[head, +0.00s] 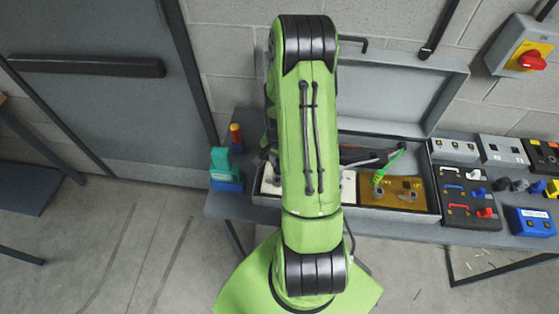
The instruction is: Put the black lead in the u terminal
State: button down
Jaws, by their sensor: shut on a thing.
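My green arm fills the middle of the head view and reaches over an open grey case (388,214) on the bench. My gripper is hidden behind the arm, so its jaws and anything in them do not show. A brown-gold plate (408,200) with small grey terminals lies in the right part of the case; their letters are too small to read. A bright green piece (386,170) stands over this plate at a slant. Dark, thin shapes lie behind it in the case, but I cannot tell whether one is the black lead.
On the bench (428,233), a teal-and-blue block (226,170) stands left of the case. A black tray (468,217) with coloured parts, grey boxes and a blue box (530,222) stand to the right. The raised lid (400,95) is near the wall.

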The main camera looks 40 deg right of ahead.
jog(key=shift+f, duration=0.35)
jog(key=c, duration=0.9)
grip_release()
notch_tip(320, 180, up, 16)
jog(key=shift+f+p, duration=0.1)
jog(key=shift+p, duration=0.25)
